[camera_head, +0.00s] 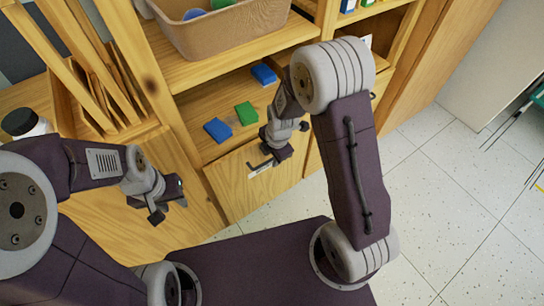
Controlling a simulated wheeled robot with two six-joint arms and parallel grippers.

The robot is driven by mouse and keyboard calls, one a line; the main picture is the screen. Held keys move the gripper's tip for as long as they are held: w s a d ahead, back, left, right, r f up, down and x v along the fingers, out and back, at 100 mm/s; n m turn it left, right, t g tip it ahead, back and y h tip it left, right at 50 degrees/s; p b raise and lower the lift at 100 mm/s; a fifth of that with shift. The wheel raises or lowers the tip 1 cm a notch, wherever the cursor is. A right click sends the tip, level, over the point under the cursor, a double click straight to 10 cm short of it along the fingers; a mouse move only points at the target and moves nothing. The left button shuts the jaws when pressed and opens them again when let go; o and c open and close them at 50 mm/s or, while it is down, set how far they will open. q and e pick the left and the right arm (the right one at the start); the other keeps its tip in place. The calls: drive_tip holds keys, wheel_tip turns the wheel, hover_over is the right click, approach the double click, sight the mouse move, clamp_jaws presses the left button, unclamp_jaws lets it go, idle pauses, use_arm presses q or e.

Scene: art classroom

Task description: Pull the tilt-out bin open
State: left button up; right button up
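The tilt-out bin has a light wooden front panel (238,191) low in the cabinet. A dark handle and a pale label (260,170) sit near its top edge. My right gripper (278,157) is right at the handle, above the panel's upper part. Its fingers are small and overlap the handle, so I cannot tell whether they grip it. Whether the panel is slightly tilted out is also unclear. My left gripper (167,207) is open and empty, left of the bin, in front of another wooden panel.
Blue blocks (217,129) and a green block (246,113) lie on the shelf above the bin. A tan basket (222,32) stands higher up. A dark-lidded jar (25,123) is at the left. Speckled floor (430,190) is clear at the right.

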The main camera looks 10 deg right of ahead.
clamp_jaws()
idle(1.3)
